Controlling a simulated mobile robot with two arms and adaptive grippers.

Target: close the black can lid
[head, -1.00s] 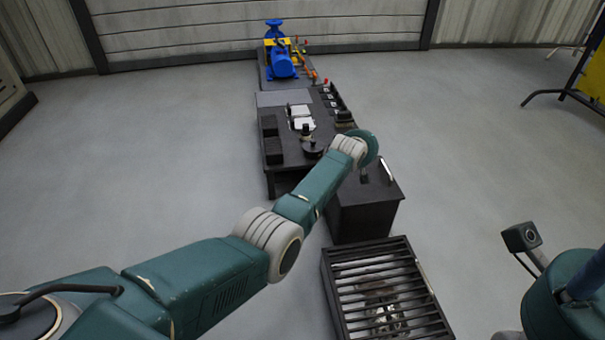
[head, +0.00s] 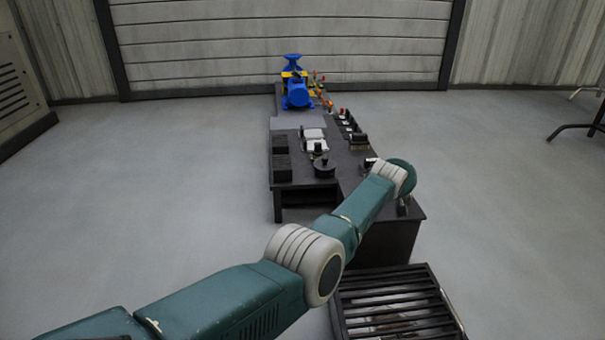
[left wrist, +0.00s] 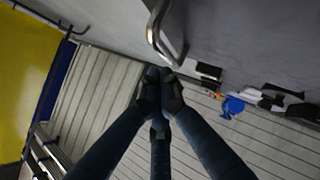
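No open lid can be made out. A small round black can-like object (head: 325,169) stands on the near part of the dark bench; its lid is too small to read. My left arm reaches across the head view to a dark box (head: 388,246) at the bench's near right end, and its gripper is hidden behind the wrist there. In the left wrist view my left gripper (left wrist: 160,78) has its dark fingers drawn together, with nothing visible between them. A bent metal handle (left wrist: 154,35) is close beside the fingertips; I cannot tell if they touch. My right gripper is out of view.
The dark bench (head: 293,213) also bears black blocks (head: 282,168), pale parts and a blue pump (head: 297,92) at the far end. A slatted black crate (head: 395,305) stands on the floor in front of the box.

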